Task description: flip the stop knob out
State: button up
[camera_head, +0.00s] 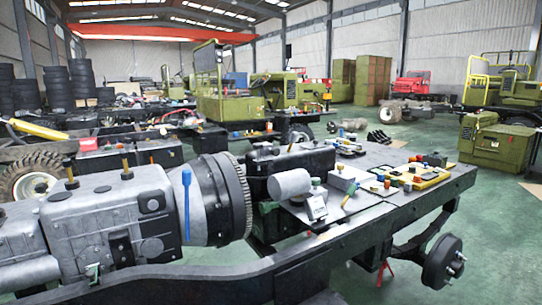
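My gripper is not in view. I cannot make out a stop knob for certain; several small coloured parts are too small to tell apart. A large grey gearbox housing (100,222) fills the left foreground, with a toothed dark flywheel ring (236,197) at its right end. A blue lever (187,204) stands upright against the housing's front side. Small yellow-topped fittings (126,170) stick up from its top.
A wheel hub (443,262) sits below right. Green floor (510,214) is open at the right.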

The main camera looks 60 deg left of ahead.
aim_at(276, 151)
jog(key=u, duration=2.85)
jog(key=k, duration=0.35)
jog(key=u, duration=0.35)
jog(key=i, duration=0.6)
